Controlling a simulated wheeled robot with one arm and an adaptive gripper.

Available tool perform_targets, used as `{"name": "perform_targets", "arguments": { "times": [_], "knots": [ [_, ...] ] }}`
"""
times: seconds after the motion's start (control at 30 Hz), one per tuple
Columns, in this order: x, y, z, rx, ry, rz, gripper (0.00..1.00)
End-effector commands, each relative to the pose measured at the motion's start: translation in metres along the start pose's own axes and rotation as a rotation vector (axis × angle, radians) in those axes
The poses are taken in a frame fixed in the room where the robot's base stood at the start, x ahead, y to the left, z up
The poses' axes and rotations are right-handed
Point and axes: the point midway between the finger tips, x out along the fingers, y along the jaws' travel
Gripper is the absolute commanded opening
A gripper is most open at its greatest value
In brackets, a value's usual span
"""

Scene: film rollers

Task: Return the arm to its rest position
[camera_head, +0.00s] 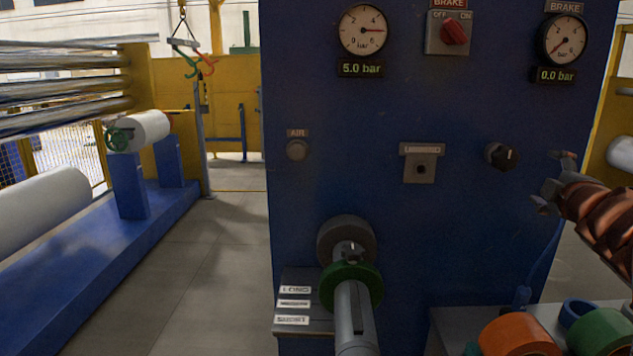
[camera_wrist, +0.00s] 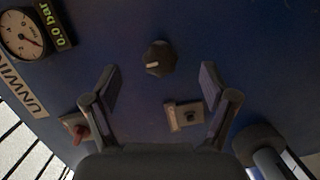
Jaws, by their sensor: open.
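My gripper (camera_head: 552,183) is at the right of the head view, in front of the blue panel (camera_head: 395,130) and to the right of the black knob (camera_head: 501,156). In the wrist view my gripper (camera_wrist: 160,82) has its two fingers spread apart with nothing between them. There the black knob (camera_wrist: 157,57) lies ahead, roughly in line with the gap between the fingertips. My gripper appears apart from the panel. The copper-coloured arm reaches in from the right edge of the head view.
A grey shaft with a green ring (camera_head: 351,288) juts from the panel. A red brake switch (camera_head: 454,32) and two gauges sit above; the left reads 5.0 bar, the right 0.0 bar. Orange (camera_head: 516,335) and green (camera_head: 603,332) rolls lie low right. Floor at left is clear.

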Motion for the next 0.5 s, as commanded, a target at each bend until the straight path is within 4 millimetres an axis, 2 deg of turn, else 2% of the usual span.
{"name": "perform_targets", "arguments": {
  "times": [0.13,0.27,0.37,0.5],
  "knots": [
    [-0.011,-0.017,0.002,0.17,-0.146,-0.064,0.84],
    [-0.03,-0.046,0.005,0.32,-0.28,-0.145,0.84],
    [-0.05,-0.077,0.003,0.431,-0.38,-0.227,0.84],
    [-0.087,-0.125,-0.008,0.572,-0.521,-0.365,0.84]
  ]
}}
